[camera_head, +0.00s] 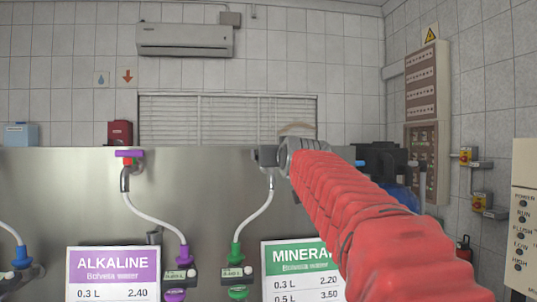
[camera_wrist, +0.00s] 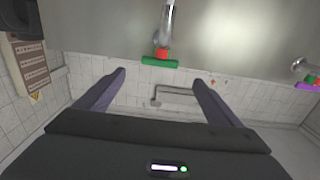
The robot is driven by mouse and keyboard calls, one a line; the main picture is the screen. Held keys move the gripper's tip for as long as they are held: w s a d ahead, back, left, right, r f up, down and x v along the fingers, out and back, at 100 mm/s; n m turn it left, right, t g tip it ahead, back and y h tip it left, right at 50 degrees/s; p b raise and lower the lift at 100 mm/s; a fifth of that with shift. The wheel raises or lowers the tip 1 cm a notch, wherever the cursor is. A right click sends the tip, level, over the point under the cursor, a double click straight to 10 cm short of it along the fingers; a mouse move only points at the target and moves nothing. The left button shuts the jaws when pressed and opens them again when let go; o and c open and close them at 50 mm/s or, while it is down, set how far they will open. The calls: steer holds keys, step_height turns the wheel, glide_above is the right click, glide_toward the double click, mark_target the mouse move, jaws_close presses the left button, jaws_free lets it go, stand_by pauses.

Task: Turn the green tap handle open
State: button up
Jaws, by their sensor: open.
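The green tap handle (camera_wrist: 160,62) is a short bar with a red piece at its middle, on a metal tap in the wrist view. It lies crosswise in that picture. My gripper (camera_wrist: 160,78) is open, with one dark finger to each side. The handle appears between and just beyond the fingertips, and I see no contact. In the head view my red-sleeved arm reaches to the panel's top edge above the white hose, and my wrist hides the green handle there.
A purple tap handle (camera_head: 129,154) is left of my wrist, above the purple ALKALINE sign (camera_head: 113,272). The green-topped MINERAL sign (camera_head: 295,252) hangs below my arm. A white hose (camera_head: 257,217) runs down to a green fitting (camera_head: 235,252).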

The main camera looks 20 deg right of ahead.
steer(key=shift+w+d, duration=0.4)
steer(key=shift+w, duration=1.75)
steer(key=shift+w+d, duration=0.45)
steer(key=shift+w, duration=1.7)
steer(key=shift+w+d, duration=0.4)
steer(key=shift+w, duration=1.75)
steer(key=c, duration=1)
